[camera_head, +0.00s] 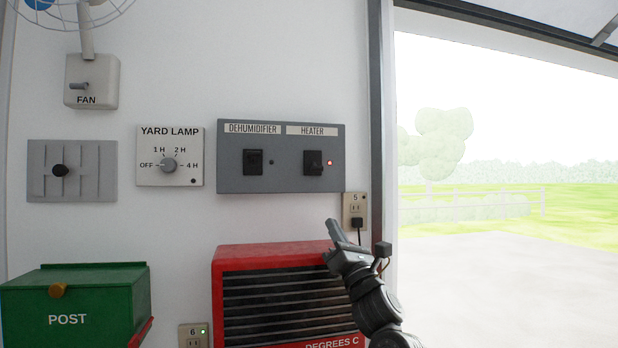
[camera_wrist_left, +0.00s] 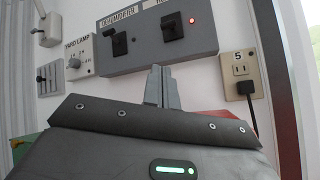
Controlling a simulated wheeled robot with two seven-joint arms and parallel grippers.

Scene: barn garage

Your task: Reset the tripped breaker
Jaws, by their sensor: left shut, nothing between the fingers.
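A grey panel (camera_head: 285,182) on the white wall carries two black switches. The left switch (camera_head: 253,162), labelled DEHUMIDIFIER, has a dark indicator (camera_head: 271,162) beside it. The right switch (camera_head: 313,163), labelled HEATER, has a lit red light (camera_head: 330,162) on its right. My right gripper is in neither view.
Outlet 5 (camera_head: 355,200) with a black plug is right of my gripper, beside the door frame (camera_head: 376,130). A red heater (camera_head: 270,258) stands below the panel. The yard lamp dial (camera_head: 168,165), slotted lever plate (camera_head: 90,185), fan box (camera_head: 92,82) and green post box (camera_head: 70,310) are left.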

